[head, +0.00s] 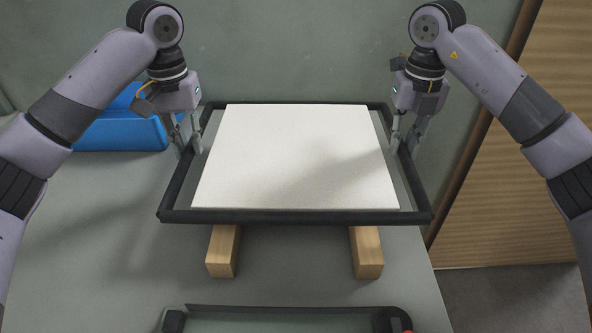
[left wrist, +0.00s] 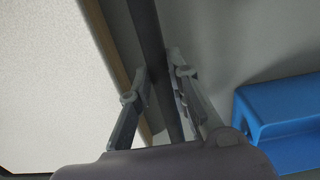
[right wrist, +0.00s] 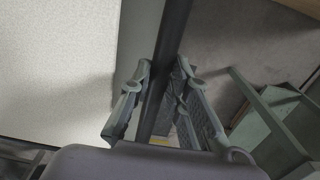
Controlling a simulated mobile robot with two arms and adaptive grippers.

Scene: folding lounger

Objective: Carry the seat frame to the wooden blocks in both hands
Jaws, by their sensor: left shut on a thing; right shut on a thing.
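The seat frame (head: 300,217) is a black rectangular frame with a pale speckled panel (head: 297,160) inside it. My left gripper (head: 187,150) is shut on its left side bar, which also shows between the fingers in the left wrist view (left wrist: 150,40). My right gripper (head: 405,150) is shut on its right side bar, seen between the fingers in the right wrist view (right wrist: 172,40). Two wooden blocks, a left one (head: 223,252) and a right one (head: 367,253), show from under the front bar. Their rear parts are hidden by the frame, and I cannot tell whether it touches them.
A blue bin (head: 120,135) stands at the back left, close to my left gripper. Another dark frame (head: 290,310) lies at the front edge of the view. The grey table (head: 100,240) is clear at the left; its right edge runs close to the right block.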

